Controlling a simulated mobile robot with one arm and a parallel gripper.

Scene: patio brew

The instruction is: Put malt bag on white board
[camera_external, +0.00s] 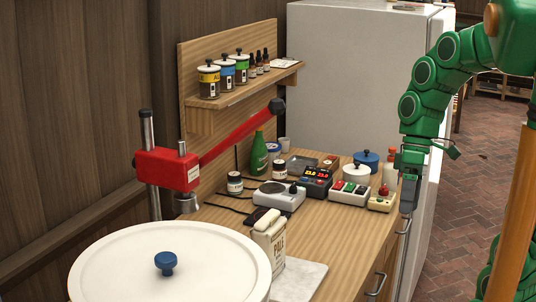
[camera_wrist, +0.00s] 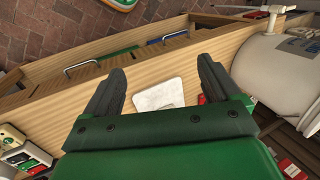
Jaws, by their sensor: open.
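The malt bag (camera_external: 271,240), a cream bag with "PALE" printed on it and a folded dark-marked top, stands upright on the counter behind the big white pot. The white board (camera_external: 305,275) lies flat just in front and to the right of the bag; I cannot tell if they touch. In the wrist view a white slab (camera_wrist: 158,93), apparently the board, shows between my fingers. The bag cannot be made out there. My gripper (camera_external: 407,203) points down by the counter's right edge, well away from the bag. In the wrist view it is open and empty (camera_wrist: 157,78).
The white lidded pot (camera_external: 100,255) fills the front left. A red lever press (camera_external: 167,170) stands behind it. A scale (camera_external: 278,197), switch boxes (camera_external: 349,192), a green bottle (camera_external: 259,155) and jars crowd the back counter. The counter right of the board is clear.

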